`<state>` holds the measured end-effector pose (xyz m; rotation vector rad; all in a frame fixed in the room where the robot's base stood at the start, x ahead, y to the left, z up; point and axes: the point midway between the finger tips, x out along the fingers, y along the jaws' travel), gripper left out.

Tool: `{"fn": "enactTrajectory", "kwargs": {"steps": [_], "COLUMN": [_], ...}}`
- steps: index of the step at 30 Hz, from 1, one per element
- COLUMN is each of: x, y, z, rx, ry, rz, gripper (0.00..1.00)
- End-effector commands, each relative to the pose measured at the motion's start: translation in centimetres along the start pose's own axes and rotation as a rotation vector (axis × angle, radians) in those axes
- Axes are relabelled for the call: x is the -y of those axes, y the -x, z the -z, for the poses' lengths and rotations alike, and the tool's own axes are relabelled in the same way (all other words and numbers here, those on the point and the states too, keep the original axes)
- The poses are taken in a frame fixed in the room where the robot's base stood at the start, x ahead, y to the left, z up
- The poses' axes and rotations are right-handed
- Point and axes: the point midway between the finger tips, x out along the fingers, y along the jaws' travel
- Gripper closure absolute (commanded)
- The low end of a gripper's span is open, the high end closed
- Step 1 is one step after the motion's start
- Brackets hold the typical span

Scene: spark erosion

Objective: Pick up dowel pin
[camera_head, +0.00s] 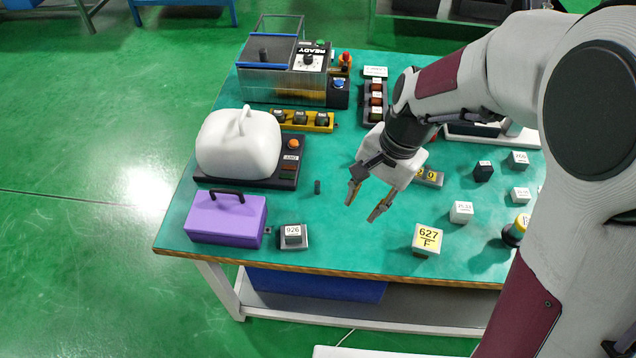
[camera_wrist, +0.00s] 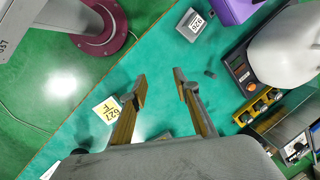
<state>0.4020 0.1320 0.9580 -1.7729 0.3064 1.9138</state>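The likely dowel pin (camera_head: 317,187) is a small dark cylinder standing on the green table top between the white-domed device and my gripper. In the wrist view the dowel pin (camera_wrist: 210,74) shows as a small dark piece beyond and to the right of the fingertips. My gripper (camera_head: 367,207) is open and empty above the table, to the right of the pin. In the wrist view my gripper (camera_wrist: 160,83) shows its two fingers spread apart, with only green table between them. Nothing hides the pin.
A purple box (camera_head: 228,219) and grey block 926 (camera_head: 293,237) stand at the front left. The white-domed device (camera_head: 240,145) is left of the pin. Block 627 F (camera_head: 426,240) is right of the gripper. Several small labelled blocks lie farther right. Table around the pin is clear.

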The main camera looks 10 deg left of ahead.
Motion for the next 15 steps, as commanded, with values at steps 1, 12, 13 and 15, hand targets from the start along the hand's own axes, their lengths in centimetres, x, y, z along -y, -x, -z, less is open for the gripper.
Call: {"fn": "enactTrajectory", "kwargs": {"steps": [1,12,13,15], "x": [0.6,5.6,6.0,7.1], "y": [-0.9,-6.9,-7.4,-8.2], "z": [0.3,3.0,3.3,4.0], "rx": [0.011,0.067,0.072,0.079], "ry": [-0.040,-0.461,-0.505,-0.605], "rz": [0.000,0.035,0.039,0.053], "gripper": [0.70,0.70,0.70,0.70]}}
